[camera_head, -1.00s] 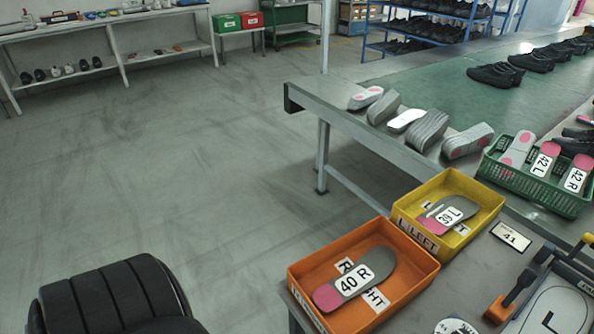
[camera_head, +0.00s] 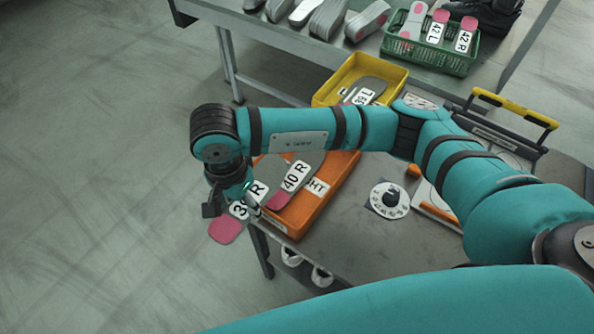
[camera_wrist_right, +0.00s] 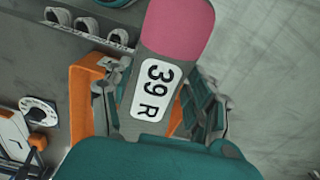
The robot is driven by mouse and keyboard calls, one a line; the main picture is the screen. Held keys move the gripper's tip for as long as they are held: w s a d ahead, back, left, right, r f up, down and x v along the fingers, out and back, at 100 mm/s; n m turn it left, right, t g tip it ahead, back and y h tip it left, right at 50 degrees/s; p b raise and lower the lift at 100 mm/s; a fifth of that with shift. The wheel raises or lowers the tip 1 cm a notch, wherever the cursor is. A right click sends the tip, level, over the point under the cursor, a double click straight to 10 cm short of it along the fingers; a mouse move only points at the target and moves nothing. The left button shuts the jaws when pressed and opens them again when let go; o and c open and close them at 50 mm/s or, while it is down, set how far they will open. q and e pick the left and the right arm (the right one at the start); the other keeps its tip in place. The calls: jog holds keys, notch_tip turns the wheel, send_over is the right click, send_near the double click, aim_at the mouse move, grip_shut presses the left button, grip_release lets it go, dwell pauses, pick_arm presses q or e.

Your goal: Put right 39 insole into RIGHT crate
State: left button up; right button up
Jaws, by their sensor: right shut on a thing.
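My right gripper (camera_head: 236,205) is shut on the 39 R insole, which is grey with a pink end (camera_head: 226,231). The insole's white 39 R label (camera_wrist_right: 155,90) faces the right wrist camera. In the head view the pink end sticks out past the orange crate's left corner, over the floor side, and the grey part reaches over the orange RIGHT crate (camera_head: 327,199). The crate also shows behind the fingers in the right wrist view (camera_wrist_right: 82,95). A 40 R insole (camera_head: 278,201) lies in that crate. My left gripper is not in view.
The yellow crate (camera_head: 397,75) behind holds a grey insole, partly hidden by my arm. A green basket (camera_head: 455,63) with 42 insoles stands on the far bench. A size dial (camera_head: 388,200) is right of the orange crate. White shoes (camera_head: 321,276) sit below the table edge.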

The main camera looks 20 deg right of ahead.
jog(key=shift+a, duration=0.2)
jog(key=shift+m, duration=0.3)
jog(key=w+d+p, duration=0.1)
jog(key=w+d, duration=0.1)
jog(key=d, duration=0.2)
jog(key=w+d+f+p, duration=0.1)
jog(key=w+d+p, duration=0.1)
jog(key=d, duration=0.3)
jog(key=w+d+p, duration=0.1)
jog(key=w+d, duration=0.1)
jog(key=d, duration=0.3)
jog(key=shift+d+f+p, duration=0.15)
jog(key=shift+f+p, duration=0.1)
jog(key=shift+p, duration=0.05)
jog(key=shift+f+p, duration=0.7)
jog(key=shift+f, duration=1.1)
jog(key=shift+f+b, duration=0.65)
jog(key=shift+b, duration=0.25)
jog(key=o, duration=1.1)
jog(key=shift+r, duration=0.1)
jog(key=shift+c, duration=0.2)
